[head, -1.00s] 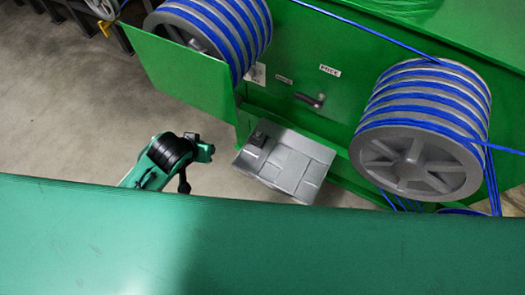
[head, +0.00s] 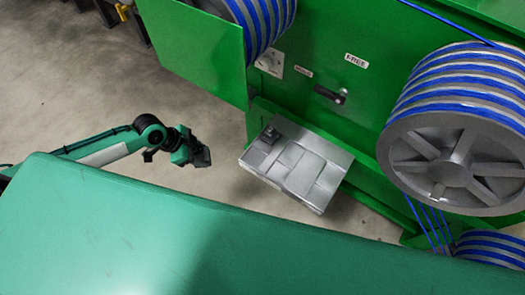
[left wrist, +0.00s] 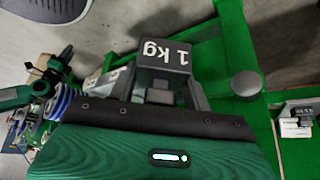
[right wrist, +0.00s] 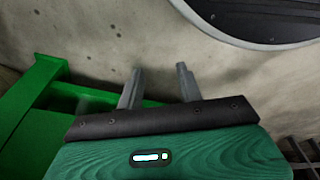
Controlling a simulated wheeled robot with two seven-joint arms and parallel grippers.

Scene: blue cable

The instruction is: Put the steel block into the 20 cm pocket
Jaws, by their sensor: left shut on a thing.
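A dark grey steel block marked "1 kg" (left wrist: 165,55) sits between the fingers of my left gripper (left wrist: 160,90) in the left wrist view. In the head view my left gripper (head: 194,154) is over the floor, left of a grey metal tray (head: 308,185) and apart from it. The tray has shallow raised and sunken sections. No 20 cm marking can be read, so I cannot tell which section is that pocket. A small dark piece (head: 268,138) stands at the tray's upper left corner. My right gripper (right wrist: 158,88) is open and empty in the right wrist view.
A green machine wall (head: 310,65) with a dark handle (head: 330,95) and small labels stands behind the tray. A green panel (head: 195,45) juts out at upper left. Reels of blue cable (head: 460,130) flank the tray. Bare floor (head: 95,95) lies left of it.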

